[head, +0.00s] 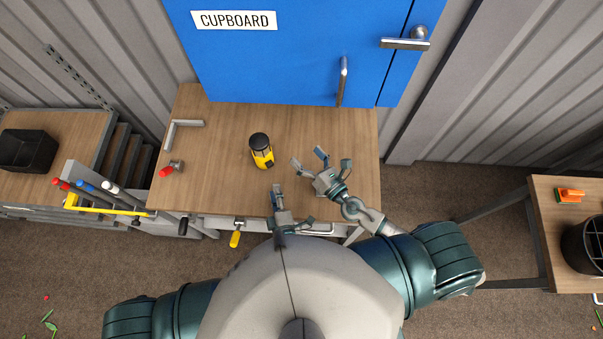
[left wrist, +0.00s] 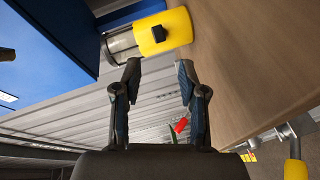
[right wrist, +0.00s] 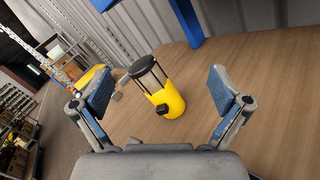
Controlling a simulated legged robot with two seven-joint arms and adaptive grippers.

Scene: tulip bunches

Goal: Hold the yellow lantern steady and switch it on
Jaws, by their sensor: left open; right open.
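The yellow lantern (head: 262,157), with a black top, stands upright on the wooden workbench (head: 215,190). My left gripper (head: 277,192) is open near the bench's front edge, in front of the lantern and apart from it. In the left wrist view the lantern (left wrist: 163,33) lies beyond the open fingers (left wrist: 158,85), a black button on its yellow body. My right gripper (head: 322,162) is open to the right of the lantern. In the right wrist view the lantern (right wrist: 158,88) stands beyond and between the open fingers (right wrist: 162,97), its black button facing my camera. Neither gripper touches it.
A blue cupboard (head: 300,50) stands at the bench's back. A red-handled tool (head: 168,170) and a grey angle bracket (head: 182,132) lie on the bench's left. A rack of coloured handles (head: 92,187) stands left of the bench. The bench around the lantern is clear.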

